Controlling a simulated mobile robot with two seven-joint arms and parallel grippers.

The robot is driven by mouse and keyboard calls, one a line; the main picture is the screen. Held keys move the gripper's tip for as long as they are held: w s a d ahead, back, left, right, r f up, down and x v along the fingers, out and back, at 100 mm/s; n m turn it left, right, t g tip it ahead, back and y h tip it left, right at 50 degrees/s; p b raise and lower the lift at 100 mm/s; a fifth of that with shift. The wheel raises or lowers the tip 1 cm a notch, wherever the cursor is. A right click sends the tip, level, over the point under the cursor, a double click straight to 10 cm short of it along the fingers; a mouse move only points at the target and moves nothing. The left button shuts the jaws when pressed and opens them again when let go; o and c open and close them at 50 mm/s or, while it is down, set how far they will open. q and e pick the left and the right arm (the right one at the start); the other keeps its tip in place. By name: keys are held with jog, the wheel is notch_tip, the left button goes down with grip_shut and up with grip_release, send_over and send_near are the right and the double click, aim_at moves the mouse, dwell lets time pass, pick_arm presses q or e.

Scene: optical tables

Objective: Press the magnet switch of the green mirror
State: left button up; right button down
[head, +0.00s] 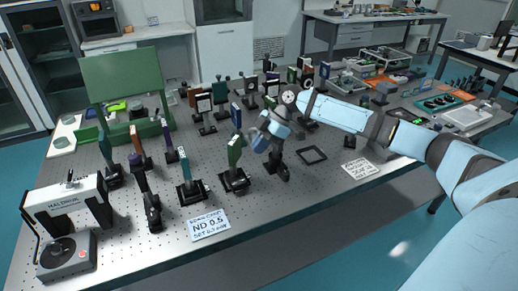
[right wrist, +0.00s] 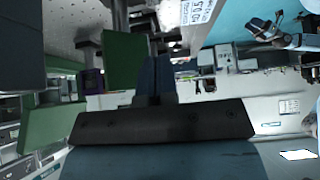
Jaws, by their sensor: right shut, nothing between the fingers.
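A green plate-like mirror (head: 234,151) stands upright on a black base (head: 234,181) near the middle of the front part of the optical table. Its magnet switch is too small to make out. My right gripper (head: 261,138) is shut and empty, just right of the green mirror's upper part in the head view; I cannot tell whether they touch. In the right wrist view, a green panel (right wrist: 125,62) stands close to the left of my shut fingers (right wrist: 155,80). My left gripper is not in view.
A black mount (head: 282,171) stands right below my right gripper. Several optics stand left and behind. An ND 0.5 card (head: 209,224) and a black square frame (head: 312,156) lie on the table (head: 290,215). The front right surface is mostly clear.

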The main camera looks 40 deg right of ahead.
send_over(244, 182)
jog(key=f, duration=0.6)
jog(key=shift+d, duration=0.35)
jog(key=shift+s+d+f, duration=0.1)
jog(key=shift+d+f, duration=0.05)
jog(key=shift+f, duration=0.5)
jog(key=shift+d+f, duration=0.1)
jog(key=shift+f, duration=0.5)
jog(key=shift+d+f, duration=0.1)
jog(key=shift+f, duration=0.55)
jog(key=shift+s+d+f, duration=0.1)
jog(key=shift+f, duration=0.5)
jog(key=shift+r, duration=0.3)
jog(key=shift+r+p, duration=0.7)
jog(key=shift+p, duration=0.1)
